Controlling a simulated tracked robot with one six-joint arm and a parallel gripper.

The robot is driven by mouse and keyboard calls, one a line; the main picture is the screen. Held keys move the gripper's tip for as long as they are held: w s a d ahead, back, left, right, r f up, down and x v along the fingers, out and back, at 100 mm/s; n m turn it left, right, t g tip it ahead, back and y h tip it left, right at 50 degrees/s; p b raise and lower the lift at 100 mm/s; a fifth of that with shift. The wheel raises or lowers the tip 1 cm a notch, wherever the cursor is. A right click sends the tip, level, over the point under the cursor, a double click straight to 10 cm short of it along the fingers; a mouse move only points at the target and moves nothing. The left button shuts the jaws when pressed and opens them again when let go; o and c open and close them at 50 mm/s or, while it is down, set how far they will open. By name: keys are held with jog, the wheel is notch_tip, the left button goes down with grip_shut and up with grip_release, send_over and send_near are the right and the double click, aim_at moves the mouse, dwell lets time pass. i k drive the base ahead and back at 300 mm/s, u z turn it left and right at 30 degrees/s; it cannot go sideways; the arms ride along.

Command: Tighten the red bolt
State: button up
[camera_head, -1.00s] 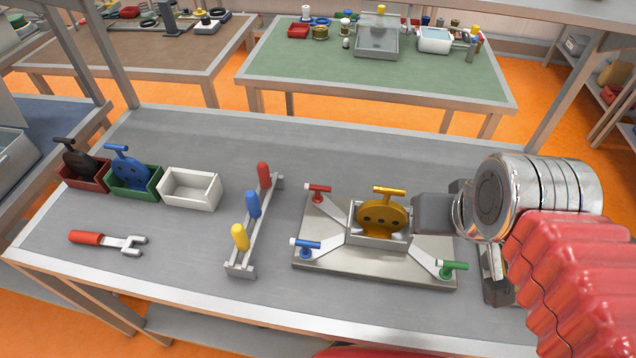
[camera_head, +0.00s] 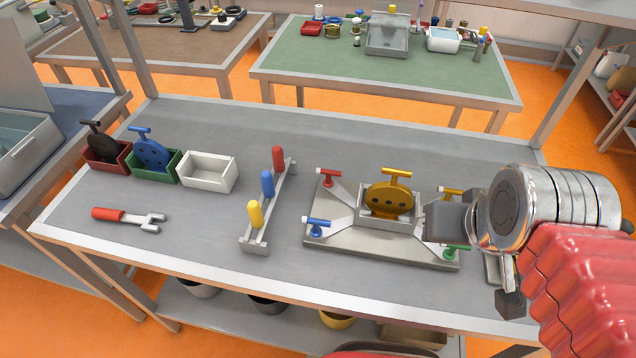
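The red bolt (camera_head: 328,178) has a T-shaped handle and stands at the far left corner of the metal plate (camera_head: 350,245). A blue bolt (camera_head: 316,227) is at the plate's near left, a green one (camera_head: 449,251) at the near right and a yellow one (camera_head: 452,192) at the far right. A gold disc with a handle (camera_head: 389,197) sits in the plate's central holder. My gripper (camera_head: 450,222) is over the plate's right side, well right of the red bolt. My chrome wrist hides much of it, and its fingertips cannot be made out.
A rack (camera_head: 256,242) with yellow, blue and red handles stands left of the plate. A red-handled fork wrench (camera_head: 128,217) lies at the table's left. Red (camera_head: 108,160), green (camera_head: 153,172) and white (camera_head: 208,172) boxes stand behind it. The strip behind the plate is clear.

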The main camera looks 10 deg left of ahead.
aim_at(328, 182)
jog(key=k, duration=1.6)
jog(key=u, duration=1)
jog(key=i, duration=1.65)
